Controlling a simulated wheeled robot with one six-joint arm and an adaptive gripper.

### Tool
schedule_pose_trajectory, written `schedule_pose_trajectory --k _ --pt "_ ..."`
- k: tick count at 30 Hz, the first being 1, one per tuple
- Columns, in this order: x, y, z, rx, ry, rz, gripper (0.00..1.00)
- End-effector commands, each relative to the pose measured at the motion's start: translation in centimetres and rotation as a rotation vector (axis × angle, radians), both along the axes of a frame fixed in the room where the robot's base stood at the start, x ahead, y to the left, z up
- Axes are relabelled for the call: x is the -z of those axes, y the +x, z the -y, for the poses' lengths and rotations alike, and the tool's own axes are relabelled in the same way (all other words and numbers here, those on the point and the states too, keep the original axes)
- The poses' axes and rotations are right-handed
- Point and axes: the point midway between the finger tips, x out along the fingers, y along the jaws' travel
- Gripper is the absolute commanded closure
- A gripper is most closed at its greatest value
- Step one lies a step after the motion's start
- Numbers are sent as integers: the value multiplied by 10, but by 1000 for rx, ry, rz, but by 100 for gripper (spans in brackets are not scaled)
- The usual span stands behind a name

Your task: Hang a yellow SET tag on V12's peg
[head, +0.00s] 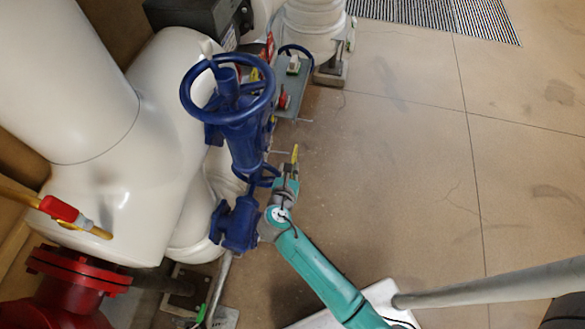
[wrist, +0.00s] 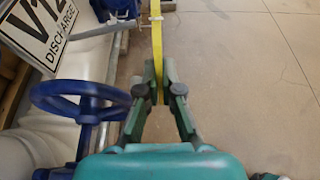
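My gripper (head: 290,170) is shut on a thin yellow tag (head: 295,153), beside the blue valve. In the wrist view my gripper's fingers (wrist: 158,88) pinch the yellow tag (wrist: 157,50), which is seen nearly edge-on and extends beyond the fingertips. A white sign reading V12 DISCHARGE, its first line partly cut off (wrist: 45,28), is at the upper left. A thin grey rod (wrist: 100,31), perhaps the peg, runs from beside the sign toward the tag; a gap seems to lie between them. The rod also shows in the head view (head: 278,152). The tag's lettering cannot be read.
A large blue handwheel (head: 228,88) stands left of my gripper, and a smaller blue handwheel (wrist: 80,102) is close on the left. A grey panel with red and green parts (head: 290,85) lies beyond. White pipes (head: 95,170) fill the left. Open floor (head: 400,170) lies right.

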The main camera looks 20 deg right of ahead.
Motion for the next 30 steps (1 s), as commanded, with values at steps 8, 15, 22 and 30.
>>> schedule_pose_trajectory --k 8,15,22,30 --pt "0 1 -1 0 0 0 100" --pt "0 4 -5 0 0 0 100" --pt "0 8 -10 -1 0 0 100" --pt "0 9 -13 -1 0 0 100"
